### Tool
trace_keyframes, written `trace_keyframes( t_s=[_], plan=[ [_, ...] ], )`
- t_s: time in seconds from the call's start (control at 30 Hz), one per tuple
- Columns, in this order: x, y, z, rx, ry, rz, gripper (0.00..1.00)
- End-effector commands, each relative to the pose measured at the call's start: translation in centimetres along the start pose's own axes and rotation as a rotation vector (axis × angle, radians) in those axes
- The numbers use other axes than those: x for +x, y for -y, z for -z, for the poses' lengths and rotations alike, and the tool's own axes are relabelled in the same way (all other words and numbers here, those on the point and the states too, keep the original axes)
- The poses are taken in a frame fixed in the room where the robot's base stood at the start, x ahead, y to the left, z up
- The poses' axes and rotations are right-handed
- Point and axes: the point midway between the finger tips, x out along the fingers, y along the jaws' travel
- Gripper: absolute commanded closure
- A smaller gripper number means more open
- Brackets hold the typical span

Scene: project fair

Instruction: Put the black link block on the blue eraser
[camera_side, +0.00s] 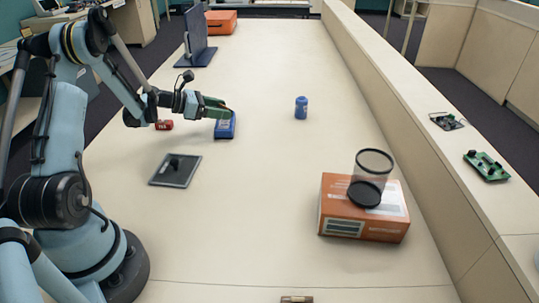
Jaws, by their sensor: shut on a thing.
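The blue eraser (225,128) lies on the pale table, a blue block with a light label on its face. My gripper (216,108), with green fingers, is directly at the far end of the eraser and covers part of it. The gripper is shut on a small dark thing that looks like the black link block; the fingers hide most of it. I cannot tell whether it touches the eraser or is just above it.
A red can (164,125) lies left of the eraser. A dark flat plate (187,177) with a small black piece on it lies nearer. A blue bottle (301,108) stands to the right. An orange box (338,226) bears a clear cylinder. The table's middle is clear.

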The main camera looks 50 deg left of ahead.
Motion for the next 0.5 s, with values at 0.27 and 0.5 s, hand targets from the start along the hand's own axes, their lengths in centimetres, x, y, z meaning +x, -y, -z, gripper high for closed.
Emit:
trace_keyframes(
  t_s=[0.27,0.5],
  plan=[
    [0.5,0.04,1.15,0.0,0.0,0.0,0.67],
    [0.58,0.04,1.32,0.0,0.0,0.0,0.67]
  ],
)
